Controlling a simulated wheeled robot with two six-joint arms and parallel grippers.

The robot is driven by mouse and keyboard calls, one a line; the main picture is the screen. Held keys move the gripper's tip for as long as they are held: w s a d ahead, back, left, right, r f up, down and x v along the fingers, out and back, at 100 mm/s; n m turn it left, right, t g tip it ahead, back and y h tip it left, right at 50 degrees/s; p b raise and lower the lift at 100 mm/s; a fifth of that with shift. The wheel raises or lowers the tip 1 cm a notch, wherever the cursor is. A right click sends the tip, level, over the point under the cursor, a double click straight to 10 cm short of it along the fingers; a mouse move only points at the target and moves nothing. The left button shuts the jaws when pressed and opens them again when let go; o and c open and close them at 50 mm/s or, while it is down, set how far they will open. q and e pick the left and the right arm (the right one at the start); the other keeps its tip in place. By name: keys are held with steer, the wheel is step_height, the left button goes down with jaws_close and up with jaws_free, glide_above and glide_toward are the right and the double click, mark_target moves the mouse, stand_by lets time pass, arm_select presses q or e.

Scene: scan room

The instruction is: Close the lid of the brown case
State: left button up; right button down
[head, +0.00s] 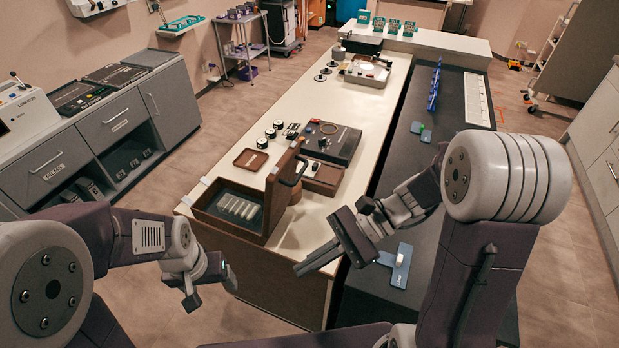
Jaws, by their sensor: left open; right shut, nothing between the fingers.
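The brown case (267,228) sits at the near end of the cream table top. Its lid (282,185) stands raised on the case's right side, with a dark handle on its outer face. Several pale pieces lie in the dark interior. My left gripper (212,290) is open and empty, in front of and below the case, off the table's near edge. My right gripper (305,268) is shut and empty, to the right of and nearer than the case, apart from the lid.
A dark control box (330,141), a small brown tray (250,160) and several round pieces stand behind the case. The dark counter (428,190) at right carries a blue block (402,266) near my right arm. Grey cabinets (115,115) stand at left across open floor.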

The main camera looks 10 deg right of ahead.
steer(key=w+d+r+m+t+y, duration=0.3)
steer(key=w+r+m+t+y, duration=0.15)
steer(key=w, duration=0.35)
steer(key=w+d+f+m+t+h+p, duration=0.1)
steer(key=w+d+m+t, duration=0.25)
steer(key=d, duration=0.35)
steer(key=w+d+f+m+t+h, duration=0.1)
steer(key=w+d+m+t, duration=0.1)
steer(key=d+m+t, duration=0.35)
steer(key=w+a+n+p, duration=0.1)
steer(key=w+a, duration=0.2)
steer(key=a, duration=0.2)
steer(key=w+a+g+p, duration=0.1)
steer(key=w+a+p, duration=0.1)
steer(key=w+a, duration=0.2)
steer(key=shift+a+n, duration=0.35)
steer(key=shift+a, duration=0.95)
steer(key=shift+r+y, duration=0.1)
steer(key=shift+y, duration=0.15)
steer(key=shift+r+p, duration=0.1)
steer(key=shift+p, duration=0.2)
